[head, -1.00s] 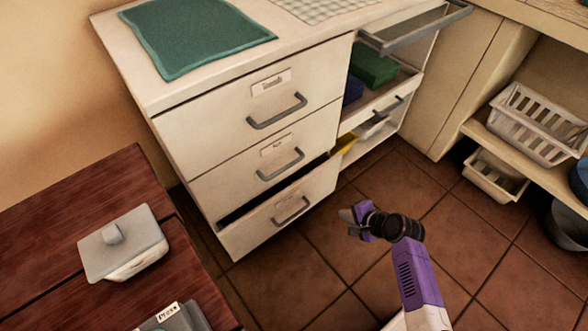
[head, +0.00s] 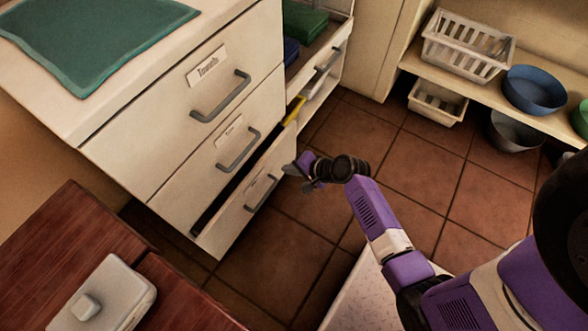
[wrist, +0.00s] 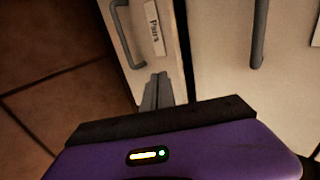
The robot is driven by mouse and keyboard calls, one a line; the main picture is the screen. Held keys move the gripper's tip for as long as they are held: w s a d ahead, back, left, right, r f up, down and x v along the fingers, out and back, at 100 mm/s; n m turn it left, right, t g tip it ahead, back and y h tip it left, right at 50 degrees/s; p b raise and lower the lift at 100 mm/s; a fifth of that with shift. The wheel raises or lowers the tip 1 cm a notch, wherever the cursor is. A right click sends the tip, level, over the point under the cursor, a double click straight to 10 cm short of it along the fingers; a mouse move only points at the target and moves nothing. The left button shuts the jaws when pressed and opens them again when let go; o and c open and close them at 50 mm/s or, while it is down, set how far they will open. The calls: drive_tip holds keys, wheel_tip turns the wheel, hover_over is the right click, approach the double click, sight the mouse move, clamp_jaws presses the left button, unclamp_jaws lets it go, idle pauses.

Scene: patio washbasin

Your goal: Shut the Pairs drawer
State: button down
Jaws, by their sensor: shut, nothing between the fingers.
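The Pairs drawer (head: 232,221) is the bottom drawer of the white cabinet, and it stands partly open with a dark gap above its front. Its grey handle (head: 262,194) is on the front. In the wrist view its label (wrist: 154,28) reads "Pairs", beside the handle (wrist: 122,35). My gripper (head: 293,174) is shut and empty, in front of the right part of the drawer front. In the wrist view the fingers (wrist: 156,90) overlap the drawer front below the label; I cannot tell whether they touch it.
Above are a middle drawer (head: 205,172) and a top drawer (head: 150,125) labelled Towels, both looking shut. A wooden table (head: 55,245) stands at lower left. The tiled floor (head: 340,125) beyond my gripper is clear.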

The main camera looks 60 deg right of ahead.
sight(262, 160)
drive_tip(key=shift+w+a+f+b, duration=0.1)
drive_tip(key=shift+w+f+b, duration=0.4)
drive_tip(key=shift+w, duration=0.75)
drive_tip(key=shift+w+d+f+b, duration=0.1)
drive_tip(key=shift+w+f+b, duration=0.4)
drive_tip(key=shift+w, duration=0.75)
drive_tip(key=shift+w+a+f+b, duration=0.1)
drive_tip(key=shift+w+f+b, duration=0.15)
drive_tip(key=shift+w+f, duration=0.7)
drive_tip(key=shift+w+r, duration=0.3)
drive_tip(key=shift+w, duration=0.05)
drive_tip(key=shift+w, duration=1.35)
drive_tip(key=shift+s, duration=0.1)
